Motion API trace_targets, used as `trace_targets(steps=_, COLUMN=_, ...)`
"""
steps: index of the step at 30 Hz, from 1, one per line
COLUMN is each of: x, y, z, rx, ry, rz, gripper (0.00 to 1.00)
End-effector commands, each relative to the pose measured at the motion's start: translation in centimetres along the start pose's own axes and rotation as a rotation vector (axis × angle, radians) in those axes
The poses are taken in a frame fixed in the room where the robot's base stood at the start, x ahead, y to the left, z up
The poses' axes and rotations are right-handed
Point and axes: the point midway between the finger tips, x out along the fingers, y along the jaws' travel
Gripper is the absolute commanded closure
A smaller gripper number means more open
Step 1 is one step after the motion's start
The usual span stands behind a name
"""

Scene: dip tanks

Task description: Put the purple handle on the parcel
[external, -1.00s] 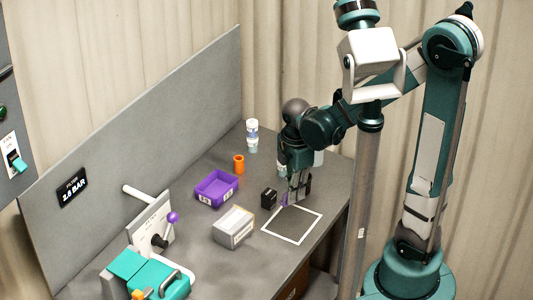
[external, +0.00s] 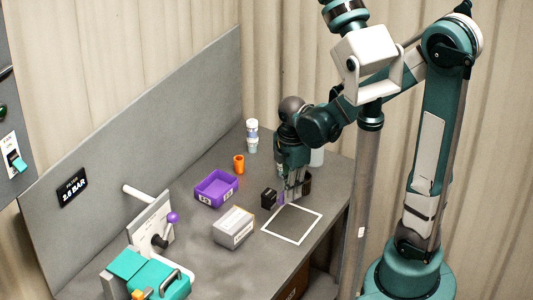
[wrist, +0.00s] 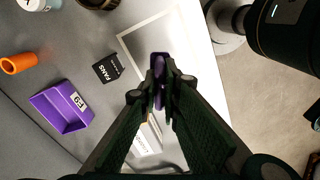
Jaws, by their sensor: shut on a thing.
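My gripper (external: 290,197) is shut on the purple handle (wrist: 158,72), which sticks out between the fingertips in the wrist view. In the external view only a small purple part of the handle (external: 281,199) shows beside the fingers, near the black box and above the far part of the white-outlined square. The parcel appears to be the grey box with a pale top and a white label (external: 233,229), standing on the table to the left of the square. In the wrist view the parcel (wrist: 148,143) is partly hidden behind the fingers.
A small black box (external: 268,198) stands close to my gripper. A purple bin (external: 216,190), an orange cup (external: 239,164) and a white bottle (external: 252,137) stand farther back. A lever panel (external: 150,225) and a teal machine (external: 150,275) are at the front left. The white-outlined square (external: 292,224) is empty.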

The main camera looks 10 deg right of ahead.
Motion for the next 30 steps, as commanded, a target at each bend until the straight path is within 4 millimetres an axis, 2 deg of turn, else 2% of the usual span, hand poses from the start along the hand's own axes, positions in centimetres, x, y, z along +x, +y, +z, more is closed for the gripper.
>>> trace_targets(steps=8, x=-2.1, y=1.7, z=-4.0, rx=-0.107, ry=-0.001, rz=-0.004, gripper=1.0)
trace_targets(steps=24, x=-6.6, y=4.2, z=-15.2, rx=-0.38, ry=-0.003, rz=-0.013, gripper=1.0)
trace_targets(steps=30, x=-7.3, y=4.4, z=-17.4, rx=-0.431, ry=-0.003, rz=-0.014, gripper=1.0)
